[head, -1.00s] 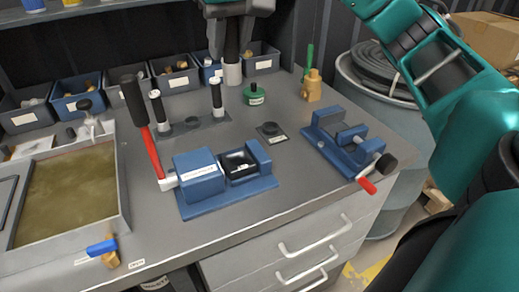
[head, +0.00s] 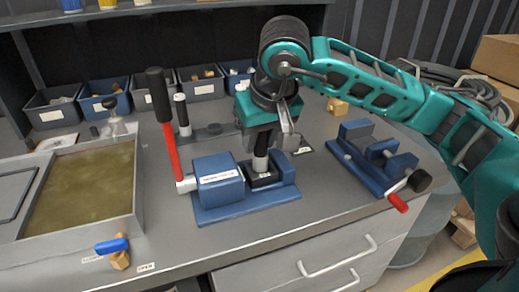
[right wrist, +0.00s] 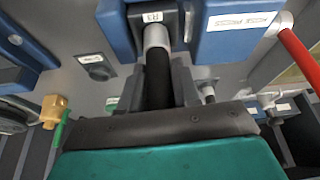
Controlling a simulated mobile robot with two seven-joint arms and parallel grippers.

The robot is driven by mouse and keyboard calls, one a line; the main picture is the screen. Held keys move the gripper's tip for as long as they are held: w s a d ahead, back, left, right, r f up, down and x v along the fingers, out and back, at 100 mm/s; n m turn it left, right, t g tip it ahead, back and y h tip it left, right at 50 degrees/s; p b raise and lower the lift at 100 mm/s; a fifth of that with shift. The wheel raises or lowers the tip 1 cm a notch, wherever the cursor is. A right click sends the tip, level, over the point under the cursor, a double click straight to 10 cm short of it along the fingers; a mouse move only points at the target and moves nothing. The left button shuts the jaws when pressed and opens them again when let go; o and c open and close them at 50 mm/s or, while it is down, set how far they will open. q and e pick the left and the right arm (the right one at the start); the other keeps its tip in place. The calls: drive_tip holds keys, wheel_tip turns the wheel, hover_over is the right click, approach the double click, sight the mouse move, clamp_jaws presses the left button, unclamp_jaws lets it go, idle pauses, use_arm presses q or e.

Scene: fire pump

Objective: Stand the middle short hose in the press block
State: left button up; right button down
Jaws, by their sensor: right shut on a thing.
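My right gripper (head: 268,140) is shut on a short black hose (head: 261,150) above the press block (head: 219,183). The hose hangs about upright, with its grey end at the dark insert (head: 262,180) between the blue parts of the block. In the right wrist view the hose (right wrist: 158,78) runs to the insert, labelled R3 (right wrist: 153,16), with its grey ferrule (right wrist: 156,38) at the insert's edge. I cannot tell how deep it sits. Another short hose (head: 182,113) stands in the rack (head: 208,133) behind. My left gripper is not in view.
A red lever with a black grip (head: 167,130) rises at the block's left. A blue vise (head: 372,160) with a red handle stands to the right. A fluid tray (head: 138,190) fills the left. Part bins (head: 107,95) line the back. Drawers lie below the front edge.

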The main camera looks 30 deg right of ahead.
wheel_tip(320, 180, down, 3)
drive_tip(key=shift+r, duration=0.2)
drive_tip(key=shift+f+b, duration=0.15)
drive_tip(key=shift+b, duration=0.2)
drive_tip(key=c, duration=1.1)
unclamp_jaws()
